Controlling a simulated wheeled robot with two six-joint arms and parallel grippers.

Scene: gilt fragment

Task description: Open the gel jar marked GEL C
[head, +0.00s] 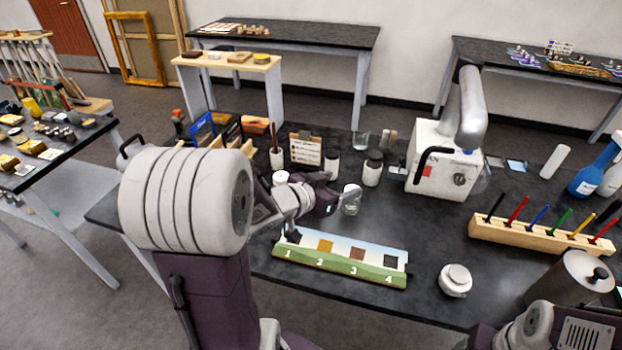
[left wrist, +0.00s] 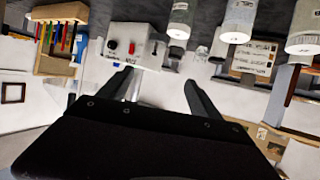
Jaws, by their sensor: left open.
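No label reading GEL C is legible in either view, so I cannot tell which jar it is. Candidates are a dark-capped jar (head: 372,170), a white-labelled jar (head: 331,164) and a clear glass jar (head: 350,199), standing upright behind the painted strip. My left gripper (head: 331,197) is beside the clear glass jar, just to its left; contact cannot be told. Its fingers are open with nothing between them in the left wrist view (left wrist: 160,88). That view is upside down and shows several labelled jars, one of them (left wrist: 238,20) near the top edge. My right gripper is out of view.
A painted strip with numbered squares (head: 340,262) lies in front of the gripper. A white lidded pot (head: 455,280) stands to its right. A white machine (head: 438,165), a pen rack (head: 545,236) and a metal canister (head: 570,278) occupy the right.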

